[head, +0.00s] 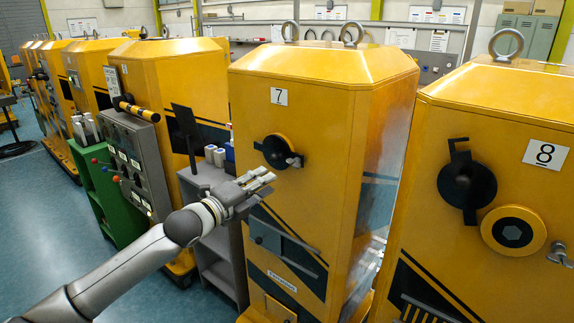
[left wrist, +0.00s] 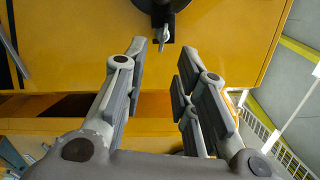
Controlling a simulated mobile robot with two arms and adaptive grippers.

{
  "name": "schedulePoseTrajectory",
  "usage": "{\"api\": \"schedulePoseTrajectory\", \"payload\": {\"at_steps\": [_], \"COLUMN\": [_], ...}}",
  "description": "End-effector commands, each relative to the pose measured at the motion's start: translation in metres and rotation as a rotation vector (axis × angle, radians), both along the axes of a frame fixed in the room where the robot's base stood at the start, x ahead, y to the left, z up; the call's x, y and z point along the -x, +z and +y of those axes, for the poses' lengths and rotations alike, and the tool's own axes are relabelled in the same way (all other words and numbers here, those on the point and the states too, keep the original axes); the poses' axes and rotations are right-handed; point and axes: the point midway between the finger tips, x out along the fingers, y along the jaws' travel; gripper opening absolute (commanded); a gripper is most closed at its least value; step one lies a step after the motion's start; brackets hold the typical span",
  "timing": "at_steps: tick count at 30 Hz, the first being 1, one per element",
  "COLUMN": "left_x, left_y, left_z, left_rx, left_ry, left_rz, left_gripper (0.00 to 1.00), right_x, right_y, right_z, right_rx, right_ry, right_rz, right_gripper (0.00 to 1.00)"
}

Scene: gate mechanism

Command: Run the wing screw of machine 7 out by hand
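Machine 7 (head: 310,110) is a tall yellow cabinet with a white "7" label on its front. A round black hub (head: 274,150) sits on its front face. The small grey wing screw (head: 294,161) is at the hub's lower right. In the left wrist view the wing screw (left wrist: 163,36) stands at the lower edge of the dark hub, ahead of the gap between my fingers. My left gripper (head: 268,181) is open and empty, just below and left of the wing screw, apart from it. It also shows in the left wrist view (left wrist: 164,60). My right gripper is not in view.
Machine 8 (head: 510,110) stands close on the right. A grey control panel (head: 130,160) and a grey shelf stand (head: 220,250) with small containers are left of machine 7. More yellow machines line the left. The blue floor (head: 40,230) is open at the left.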

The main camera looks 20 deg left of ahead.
Motion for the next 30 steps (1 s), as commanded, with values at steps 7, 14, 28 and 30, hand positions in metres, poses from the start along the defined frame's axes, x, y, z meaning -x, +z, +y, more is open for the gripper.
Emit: {"api": "schedulePoseTrajectory", "payload": {"at_steps": [7, 14, 28, 30], "left_x": [-0.02, -0.054, -0.098, -0.1], "left_y": [0.008, 0.008, 0.004, 0.004], "left_z": [-0.009, -0.022, -0.037, -0.038], "left_rx": [-0.005, -0.005, -0.008, -0.008], "left_ry": [-0.004, -0.005, -0.003, -0.003], "left_rz": [-0.009, -0.008, -0.007, -0.007], "left_gripper": [0.27, 0.27, 0.27, 0.27], "right_x": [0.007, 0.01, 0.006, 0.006], "right_y": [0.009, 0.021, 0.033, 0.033], "right_z": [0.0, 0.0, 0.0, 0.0], "right_rx": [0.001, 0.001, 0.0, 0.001], "right_ry": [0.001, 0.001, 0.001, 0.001], "right_rz": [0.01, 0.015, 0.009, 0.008], "right_gripper": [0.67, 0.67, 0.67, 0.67]}}
